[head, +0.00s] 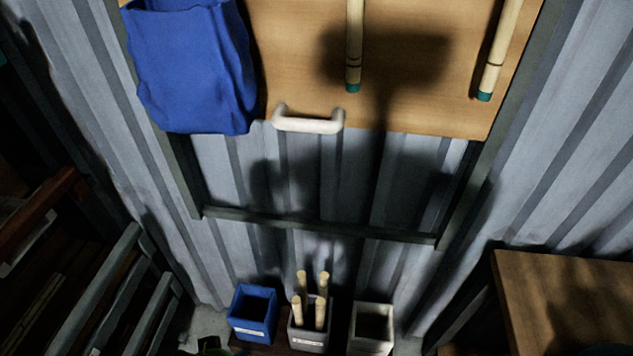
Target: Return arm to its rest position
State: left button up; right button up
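Neither my left nor my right gripper shows clearly in the head view, and I see no arm reaching over the scene. Dark shadows fall on the wooden board (300,60) and on the corrugated metal wall (230,175) below it. A white handle (308,124) is on the board's lower edge. Two rattan poles with green tips, a middle one (354,45) and a right one (494,55), hang in front of the board. A blue bag (195,75) hangs at the upper left.
On the floor stand a blue bin (252,315), a grey bin (308,338) holding several rattan sticks (320,300), and an empty-looking grey bin (371,330). A wooden table (560,285) is at lower right. Dark racks (100,290) fill the lower left. A metal frame bar (320,226) crosses below the board.

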pick_arm(q)
jog(key=s+f+g, duration=0.1)
jog(key=s+f, duration=0.2)
jog(key=f, duration=0.7)
jog(key=s+f, duration=0.3)
jog(key=f, duration=0.8)
jog(key=s+a+f+g, duration=0.1)
jog(key=s+a+f, duration=0.2)
jog(key=s+f, duration=0.6)
jog(key=s, duration=0.4)
